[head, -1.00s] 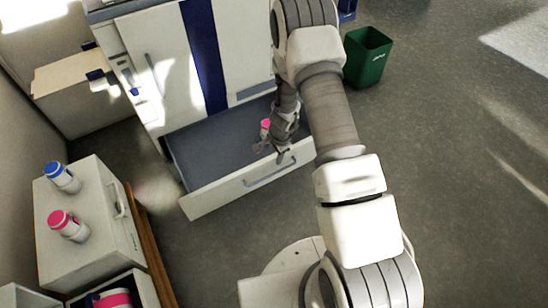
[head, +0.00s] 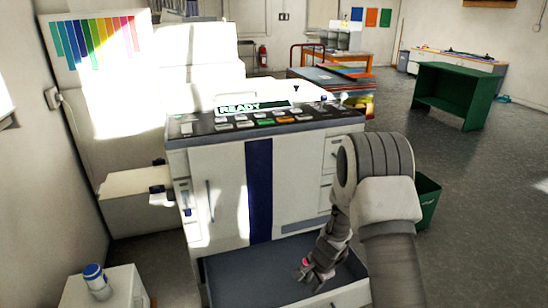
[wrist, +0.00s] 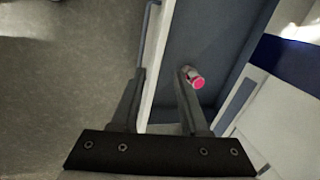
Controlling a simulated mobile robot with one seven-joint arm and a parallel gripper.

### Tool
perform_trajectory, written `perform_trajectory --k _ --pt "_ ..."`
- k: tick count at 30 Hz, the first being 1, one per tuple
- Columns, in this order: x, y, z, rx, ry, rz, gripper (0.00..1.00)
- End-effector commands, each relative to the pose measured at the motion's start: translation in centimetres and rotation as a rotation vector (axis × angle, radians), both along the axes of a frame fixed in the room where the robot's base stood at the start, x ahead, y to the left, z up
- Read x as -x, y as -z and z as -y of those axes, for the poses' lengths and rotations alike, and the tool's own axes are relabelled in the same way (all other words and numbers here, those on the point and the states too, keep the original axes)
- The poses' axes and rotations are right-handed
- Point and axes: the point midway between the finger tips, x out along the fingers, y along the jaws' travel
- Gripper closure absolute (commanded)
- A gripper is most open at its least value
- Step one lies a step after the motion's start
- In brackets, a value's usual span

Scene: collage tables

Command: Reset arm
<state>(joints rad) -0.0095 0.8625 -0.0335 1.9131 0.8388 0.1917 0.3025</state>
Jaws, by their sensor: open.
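My gripper (head: 312,278) hangs at the end of my arm over the open drawer of the white machine. In the wrist view my gripper (wrist: 158,98) is open, with its two fingers on either side of the drawer's front wall. A small bottle with a pink cap (wrist: 196,80) is inside the drawer, beside the right finger and partly hidden by it. I cannot tell whether they touch. In the head view only a bit of its pink cap (head: 306,262) shows behind my gripper. The drawer (head: 238,275) otherwise looks empty.
The white machine (head: 228,180) with a READY display stands behind the drawer. A blue-capped bottle (head: 96,282) stands on a small cabinet at lower left. A green bin (head: 428,200) is right of my arm.

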Motion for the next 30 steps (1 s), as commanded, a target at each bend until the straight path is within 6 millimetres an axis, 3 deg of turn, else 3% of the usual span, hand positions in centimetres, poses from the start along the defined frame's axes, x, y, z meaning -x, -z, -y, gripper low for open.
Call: perform_trajectory --k 1,3,8,15,24,30 --pt "-0.4 -2.8 -0.4 -0.006 -0.041 0.028 0.55" --pt "-0.4 -5.9 -0.8 -0.010 -0.101 0.054 0.55" --pt "0.6 -12.7 -1.7 -0.006 -0.238 0.111 0.55" --pt "3.9 -21.5 -2.4 0.033 -0.435 0.184 0.55" --pt "10.4 -30.0 -2.3 0.131 -0.665 0.255 0.55" --pt "15.6 -33.9 -1.6 0.225 -0.799 0.285 0.55"
